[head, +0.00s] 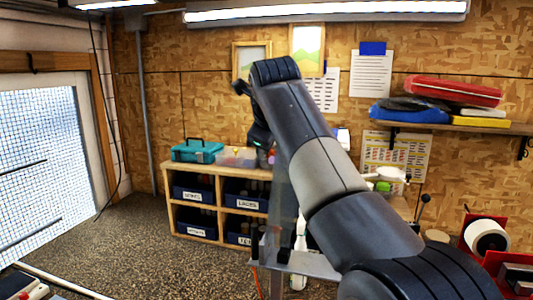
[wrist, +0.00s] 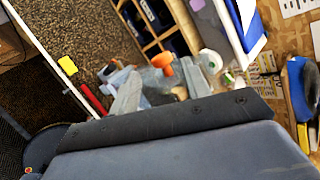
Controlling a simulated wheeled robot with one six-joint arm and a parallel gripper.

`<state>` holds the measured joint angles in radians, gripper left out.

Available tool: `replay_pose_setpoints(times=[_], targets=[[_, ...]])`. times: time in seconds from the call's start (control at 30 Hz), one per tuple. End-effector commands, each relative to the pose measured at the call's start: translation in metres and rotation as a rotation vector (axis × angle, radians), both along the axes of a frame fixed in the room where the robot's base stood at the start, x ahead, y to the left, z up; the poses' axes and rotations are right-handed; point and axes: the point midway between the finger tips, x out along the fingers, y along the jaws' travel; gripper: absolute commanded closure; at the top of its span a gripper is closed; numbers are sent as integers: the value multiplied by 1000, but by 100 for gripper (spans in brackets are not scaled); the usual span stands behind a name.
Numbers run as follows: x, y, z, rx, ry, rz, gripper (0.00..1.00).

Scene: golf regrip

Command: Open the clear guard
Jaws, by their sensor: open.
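A see-through upright panel (head: 283,205), which looks like the clear guard, stands in the head view just left of my arm. It rises from a grey metal bench top (head: 318,266), and my arm hides part of its right side. I cannot tell whether it is hinged or latched. My gripper (head: 264,157) is open, pointing down at the end of my bent arm, above and left of the panel; its fingertips are small and hard to make out. I see no contact with the panel. In the wrist view, a dark grey body fills the bottom and hides what lies there.
A wooden shelf unit (head: 222,180) with labelled dark bins stands behind, with a teal toolbox (head: 196,151) on it. A red holder with a white roll (head: 488,238) is at the right. An orange knob-like thing (wrist: 162,60) shows in the wrist view.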

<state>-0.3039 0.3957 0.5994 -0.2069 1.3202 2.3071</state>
Motion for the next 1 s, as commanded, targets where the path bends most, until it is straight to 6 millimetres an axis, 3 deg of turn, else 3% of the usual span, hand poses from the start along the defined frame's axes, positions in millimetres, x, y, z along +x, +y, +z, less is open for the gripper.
replay_pose_setpoints(times=[0.2, 0.4, 0.77, 1.0], targets=[[-26, -1, 23, -1, 0, 1, 55], [-34, -1, 29, -1, 3, 0, 55], [-31, -1, 26, -1, 3, 0, 55], [-5, -1, 4, -2, 5, -2, 55]])
